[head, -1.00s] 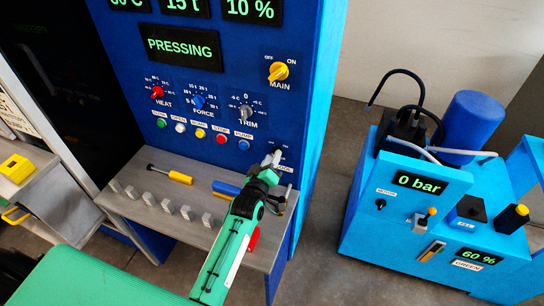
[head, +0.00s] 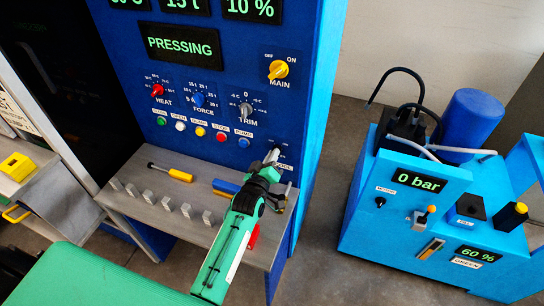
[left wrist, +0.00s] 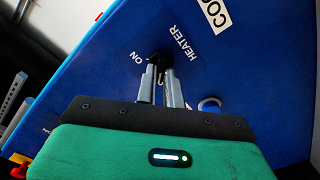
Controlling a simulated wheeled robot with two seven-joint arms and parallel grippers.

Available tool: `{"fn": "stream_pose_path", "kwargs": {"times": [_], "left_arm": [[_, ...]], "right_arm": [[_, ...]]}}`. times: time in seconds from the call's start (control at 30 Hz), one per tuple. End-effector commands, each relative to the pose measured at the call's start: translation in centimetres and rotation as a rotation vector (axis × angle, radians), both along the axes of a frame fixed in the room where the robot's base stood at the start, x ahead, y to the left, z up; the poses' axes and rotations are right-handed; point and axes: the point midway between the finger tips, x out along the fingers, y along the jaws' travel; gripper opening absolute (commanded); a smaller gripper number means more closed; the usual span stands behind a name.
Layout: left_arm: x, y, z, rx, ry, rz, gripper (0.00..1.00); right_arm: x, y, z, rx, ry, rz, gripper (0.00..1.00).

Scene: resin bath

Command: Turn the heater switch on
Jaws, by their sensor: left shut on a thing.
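The heater switch (left wrist: 159,61) is a small dark toggle on the blue panel, beside the labels HEATER and ON in the left wrist view. My left gripper (left wrist: 158,72) has its two grey fingers closed around it, and they hide most of the lever. Which way the lever points cannot be told. In the head view my left gripper (head: 272,156) reaches the lower right of the press panel (head: 300,120) and covers the switch there. My right gripper is not in view.
Below the panel, a grey shelf (head: 160,215) carries several small metal blocks and a yellow-handled tool (head: 180,175). The yellow MAIN knob (head: 278,69) is above. A blue pump unit (head: 400,225) stands at the right.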

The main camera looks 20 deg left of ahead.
Motion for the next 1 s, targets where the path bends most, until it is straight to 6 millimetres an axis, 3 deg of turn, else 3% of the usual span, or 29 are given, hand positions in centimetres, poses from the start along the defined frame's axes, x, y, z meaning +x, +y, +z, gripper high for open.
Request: {"fn": "stream_pose_path", "kwargs": {"times": [1.0], "left_arm": [[-0.03,-0.46,-0.01,0.902,-0.029,-0.001,0.00]], "right_arm": [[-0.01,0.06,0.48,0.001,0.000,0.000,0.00]]}}
